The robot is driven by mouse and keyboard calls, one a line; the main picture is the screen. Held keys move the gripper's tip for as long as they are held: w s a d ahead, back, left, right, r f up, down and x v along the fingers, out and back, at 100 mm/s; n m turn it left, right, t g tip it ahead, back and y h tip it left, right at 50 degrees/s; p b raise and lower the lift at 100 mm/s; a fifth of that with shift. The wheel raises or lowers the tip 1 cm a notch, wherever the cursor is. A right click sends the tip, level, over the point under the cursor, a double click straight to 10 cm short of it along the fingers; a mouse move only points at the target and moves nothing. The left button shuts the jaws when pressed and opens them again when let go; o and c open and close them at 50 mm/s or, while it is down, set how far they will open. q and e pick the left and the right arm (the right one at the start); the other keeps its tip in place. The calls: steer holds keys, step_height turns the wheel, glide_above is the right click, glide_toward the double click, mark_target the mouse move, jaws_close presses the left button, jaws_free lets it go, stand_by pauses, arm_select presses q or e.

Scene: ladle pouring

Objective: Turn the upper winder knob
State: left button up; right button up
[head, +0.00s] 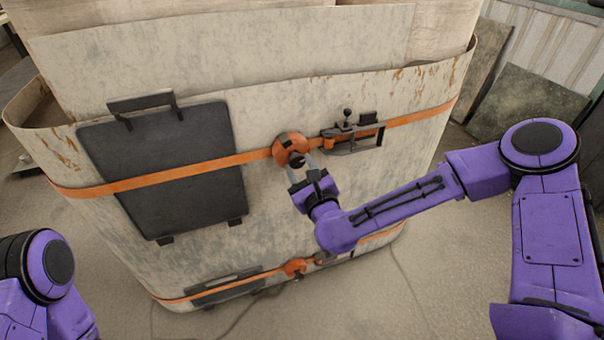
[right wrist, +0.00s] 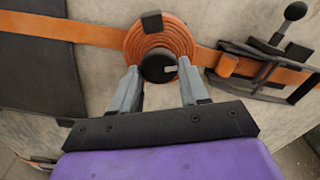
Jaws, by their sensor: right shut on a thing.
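The upper winder is an orange coiled disc (head: 287,146) on the orange strap around a large pale container. Its black knob (right wrist: 158,68) sits at the disc's centre in the right wrist view, with a small grey tab on it. My right gripper (head: 301,165) reaches up to the winder from the lower right. In the right wrist view its two grey fingers (right wrist: 157,80) stand on either side of the knob and are shut on it. The knob is partly hidden by the fingers in the head view. My left gripper is out of view; only part of my left arm shows.
A lower orange winder (head: 294,268) sits on a second strap below. A dark panel (head: 165,165) is on the container's left side. A black latch with a ball-topped lever (head: 350,132) is right of the upper winder. A thin cable lies on the floor.

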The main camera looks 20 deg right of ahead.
steer(key=shift+m+b, duration=0.75)
steer(key=shift+m, duration=0.55)
steer(key=o, duration=1)
steer(key=s+p, duration=0.4)
steer(key=s, duration=0.6)
steer(key=shift+s+d, duration=0.1)
steer(key=shift+s, duration=0.15)
